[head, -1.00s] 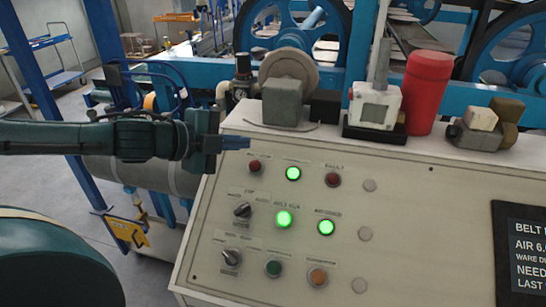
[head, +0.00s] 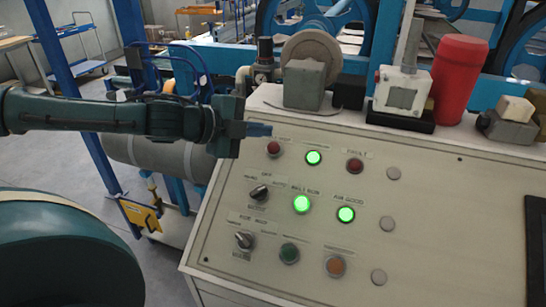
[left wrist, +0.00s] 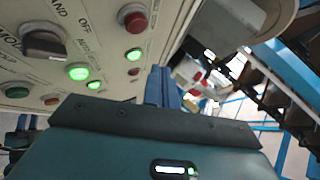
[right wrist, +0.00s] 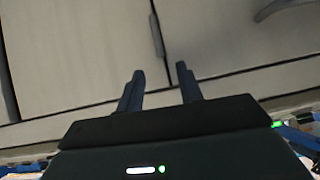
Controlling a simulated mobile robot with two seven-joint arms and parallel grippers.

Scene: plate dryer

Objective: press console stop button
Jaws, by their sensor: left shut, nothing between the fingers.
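The console (head: 225,220) has a sloped cream panel with buttons and knobs. A red button (head: 273,147) sits at its top left; its label is too small to read. It also shows in the left wrist view (left wrist: 135,20). A second red button (head: 355,165), labelled FAULT, is further right. My left gripper (head: 260,130) is shut and empty, its fingertips just above the top-left red button in the head view; contact cannot be made out. Its fingers show in the left wrist view (left wrist: 162,85). My right gripper (right wrist: 160,82) is open and empty, facing pale panels.
Three lit green buttons (head: 301,203) and two black knobs (head: 259,193) are close by on the panel. A grey block with a disc (head: 304,85), a white device (head: 402,90) and a red cylinder (head: 459,78) stand along the console's top. A blue post (head: 65,80) rises at left.

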